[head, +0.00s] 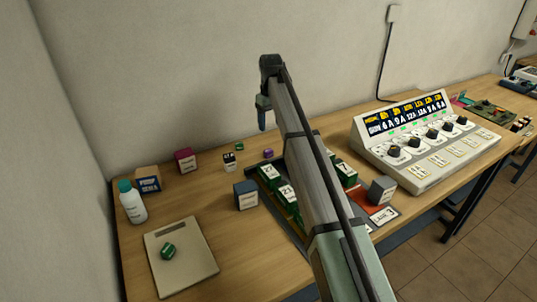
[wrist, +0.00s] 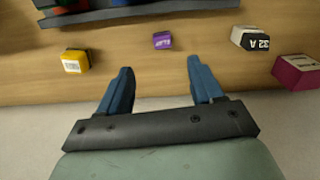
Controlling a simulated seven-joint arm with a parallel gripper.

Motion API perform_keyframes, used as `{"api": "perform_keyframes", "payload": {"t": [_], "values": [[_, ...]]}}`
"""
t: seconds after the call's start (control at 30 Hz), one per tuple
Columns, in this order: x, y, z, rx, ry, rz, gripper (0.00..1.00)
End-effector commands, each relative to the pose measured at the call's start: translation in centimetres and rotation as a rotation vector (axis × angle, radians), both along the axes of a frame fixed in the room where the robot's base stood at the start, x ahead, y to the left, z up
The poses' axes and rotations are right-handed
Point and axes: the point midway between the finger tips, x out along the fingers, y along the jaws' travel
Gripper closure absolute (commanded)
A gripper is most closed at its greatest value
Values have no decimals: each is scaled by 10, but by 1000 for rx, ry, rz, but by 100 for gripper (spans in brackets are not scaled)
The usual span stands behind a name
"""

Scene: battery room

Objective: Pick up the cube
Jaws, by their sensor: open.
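Several small blocks could be the cube; the pictures do not settle which. A small purple cube (head: 268,153) lies on the bench near the wall; in the wrist view the purple cube (wrist: 162,40) is beyond and between my fingertips. A yellow cube (wrist: 75,62) is left of it and a white-and-black block (wrist: 250,38) right of it. A green cube (head: 168,251) sits on a flat beige plate (head: 204,262). My gripper (wrist: 160,68) is open and empty, raised above the bench by the wall. In the head view my arm hides part of the bench.
A maroon box (head: 185,161), a white bottle (head: 132,203), a navy box (head: 148,180) and a slate-blue box (head: 245,195) stand at left. A tray of numbered green cells (head: 288,192) lies partly under my arm. A charger console (head: 425,145) stands at right.

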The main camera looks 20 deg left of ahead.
Motion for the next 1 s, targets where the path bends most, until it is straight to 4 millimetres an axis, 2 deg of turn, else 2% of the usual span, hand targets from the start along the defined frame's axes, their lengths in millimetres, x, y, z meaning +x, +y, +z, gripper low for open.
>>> {"api": "perform_keyframes", "payload": {"t": [0.4,0.77,1.0], "values": [[-1,0,-65,-1,2,3,34],[1,3,-88,-1,1,4,34],[2,8,-119,-2,1,3,34]]}}
